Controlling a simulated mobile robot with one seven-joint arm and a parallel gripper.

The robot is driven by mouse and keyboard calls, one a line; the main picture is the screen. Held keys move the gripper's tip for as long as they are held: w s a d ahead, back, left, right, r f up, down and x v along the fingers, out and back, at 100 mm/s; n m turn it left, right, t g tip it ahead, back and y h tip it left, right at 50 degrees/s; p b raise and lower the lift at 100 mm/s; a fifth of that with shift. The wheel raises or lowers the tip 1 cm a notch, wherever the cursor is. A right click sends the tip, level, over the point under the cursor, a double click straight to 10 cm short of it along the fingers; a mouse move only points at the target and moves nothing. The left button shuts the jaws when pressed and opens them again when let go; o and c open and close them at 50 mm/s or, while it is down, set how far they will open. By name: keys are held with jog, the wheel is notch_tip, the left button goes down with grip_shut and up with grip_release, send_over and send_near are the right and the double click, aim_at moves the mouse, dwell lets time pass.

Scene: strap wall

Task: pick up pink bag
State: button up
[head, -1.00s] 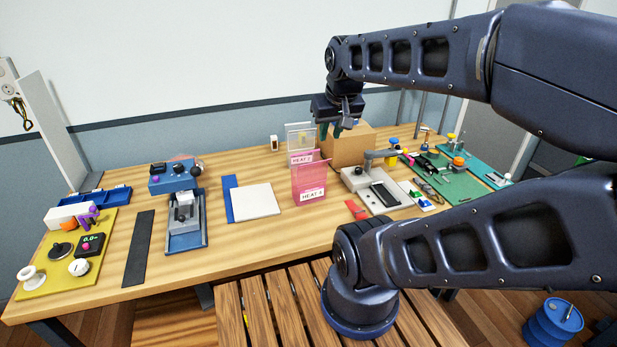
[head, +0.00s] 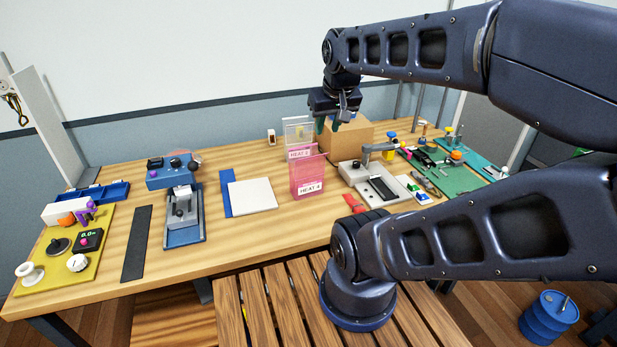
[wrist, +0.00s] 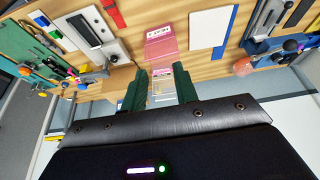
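The pink bag (head: 308,176), a translucent upright sheet labelled HEAT 4, stands on the wooden table (head: 285,220). It also shows in the wrist view (wrist: 160,47). A clear bag (head: 299,132) with a pink HEAT label stands just behind it and partly shows through. My gripper (head: 329,124) is above and behind the pink bag, slightly to its right, pointing down. In the wrist view my gripper (wrist: 161,74) has its two green fingers apart, with the clear bag's label showing between them. Nothing appears held.
A cardboard box (head: 350,138) stands close behind and right of the bags. A grey device (head: 372,181) with a raised arm is to the right. A white plate (head: 252,195) lies to the left. The table strip in front of the bag is clear.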

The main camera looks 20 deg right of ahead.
jog(key=n+g+h, duration=0.4)
jog(key=n, duration=1.5)
send_near(301, 155)
jog(key=shift+h, duration=0.3)
jog(key=shift+a+x, duration=0.1)
jog(key=shift+x, duration=2.45)
jog(key=shift+a+x, duration=0.15)
jog(key=shift+x, duration=2.4)
jog(key=shift+w+f, duration=0.1)
jog(key=shift+c, duration=0.3)
grip_shut()
